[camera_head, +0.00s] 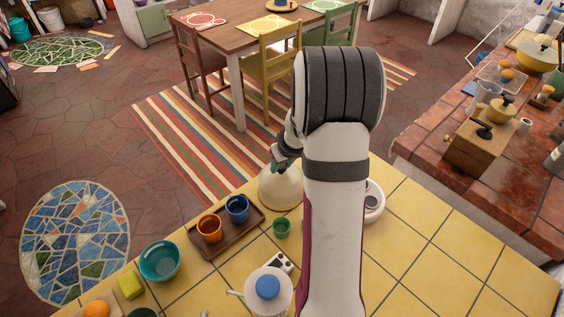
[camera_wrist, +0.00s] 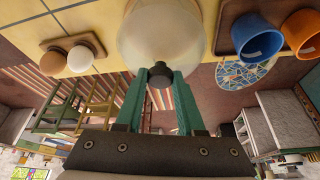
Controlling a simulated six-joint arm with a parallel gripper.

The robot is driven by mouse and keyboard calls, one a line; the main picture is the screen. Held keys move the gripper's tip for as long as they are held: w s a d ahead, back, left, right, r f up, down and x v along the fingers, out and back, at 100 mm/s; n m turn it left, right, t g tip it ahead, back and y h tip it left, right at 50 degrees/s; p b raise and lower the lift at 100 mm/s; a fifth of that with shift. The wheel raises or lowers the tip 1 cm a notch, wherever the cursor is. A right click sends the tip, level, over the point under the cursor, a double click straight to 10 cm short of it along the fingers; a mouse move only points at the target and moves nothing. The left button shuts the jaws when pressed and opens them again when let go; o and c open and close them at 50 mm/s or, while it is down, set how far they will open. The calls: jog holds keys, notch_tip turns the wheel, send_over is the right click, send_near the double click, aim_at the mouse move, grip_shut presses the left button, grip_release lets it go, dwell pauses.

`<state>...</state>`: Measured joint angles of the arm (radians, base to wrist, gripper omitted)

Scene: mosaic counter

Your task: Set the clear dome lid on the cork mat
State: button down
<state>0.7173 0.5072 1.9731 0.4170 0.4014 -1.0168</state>
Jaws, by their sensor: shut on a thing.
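The clear dome lid (camera_head: 280,190) is a see-through, cream-tinted dome at the far edge of the yellow tiled counter, just left of my arm. In the wrist view the dome (camera_wrist: 160,30) fills the top middle, with its dark round knob (camera_wrist: 160,70) towards me. My gripper (camera_wrist: 160,76) is shut on that knob, one green finger on each side. In the head view my gripper (camera_head: 283,158) is partly hidden by my arm. I cannot tell whether the lid's rim touches the counter. I cannot make out the cork mat in either view.
A brown tray (camera_head: 247,243) with orange (camera_head: 209,229) and blue (camera_head: 237,209) cups stands left of the lid. A green cup (camera_head: 281,227) is nearer. A teal bowl (camera_head: 160,261) and white pot (camera_head: 268,290) stand closer. A board (camera_wrist: 91,43) holds two round things.

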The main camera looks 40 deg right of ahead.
jog(key=shift+f, duration=0.65)
dwell(0.9)
jog(key=shift+c, duration=2.2)
grip_release()
jog(key=shift+r, duration=3.55)
